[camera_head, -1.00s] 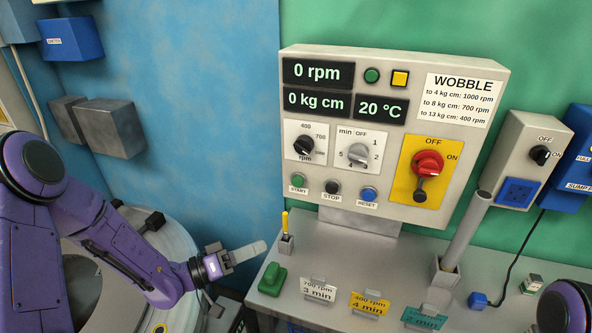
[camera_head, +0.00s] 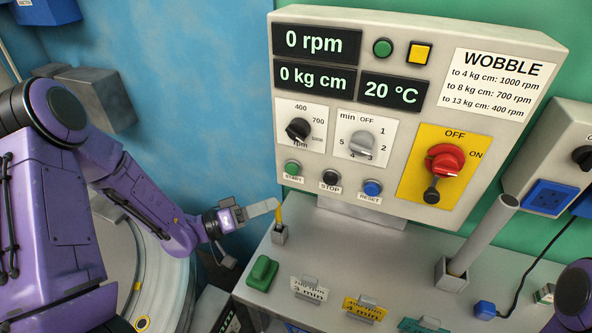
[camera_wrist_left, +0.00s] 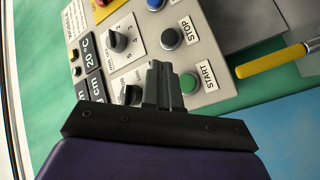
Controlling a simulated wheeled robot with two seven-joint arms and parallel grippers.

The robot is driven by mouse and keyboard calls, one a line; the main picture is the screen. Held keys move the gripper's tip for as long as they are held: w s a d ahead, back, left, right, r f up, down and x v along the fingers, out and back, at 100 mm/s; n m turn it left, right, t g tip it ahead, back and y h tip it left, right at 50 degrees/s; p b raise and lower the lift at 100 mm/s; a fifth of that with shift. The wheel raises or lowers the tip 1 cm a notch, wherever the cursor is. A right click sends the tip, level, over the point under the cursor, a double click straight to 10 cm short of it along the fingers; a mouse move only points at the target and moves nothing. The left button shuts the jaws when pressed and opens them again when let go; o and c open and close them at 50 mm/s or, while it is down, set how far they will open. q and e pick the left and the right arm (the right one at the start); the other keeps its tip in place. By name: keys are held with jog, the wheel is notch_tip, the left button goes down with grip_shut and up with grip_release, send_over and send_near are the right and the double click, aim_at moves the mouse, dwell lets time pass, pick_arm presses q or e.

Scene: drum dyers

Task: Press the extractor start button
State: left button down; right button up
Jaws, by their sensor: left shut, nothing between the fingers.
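The extractor control panel (camera_head: 400,110) stands on the bench. Its green START button (camera_head: 292,168) is at the lower left, beside the black STOP button (camera_head: 331,177) and the blue RESET button (camera_head: 372,187). My left gripper (camera_head: 276,203) is shut and empty, below and slightly left of START, apart from the panel. In the left wrist view its shut fingers (camera_wrist_left: 161,85) point toward the panel, and the green START button (camera_wrist_left: 188,83) shows just right of the fingertips. Only a purple part of my right arm shows at the lower right; its gripper is out of view.
A yellow-handled tool (camera_head: 279,227) stands in a small holder close to my left fingertips. A green block (camera_head: 262,272) and label cards (camera_head: 310,288) are on the bench (camera_head: 400,262). A grey tube (camera_head: 482,235) stands at the right. A red switch (camera_head: 445,162) is on the panel.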

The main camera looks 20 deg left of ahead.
aim_at(292, 169)
pick_arm(q)
jog(key=w+b, duration=0.2)
jog(key=w, duration=0.7)
jog(key=shift+a, duration=0.35)
dwell(1.6)
jog(key=shift+w, duration=0.4)
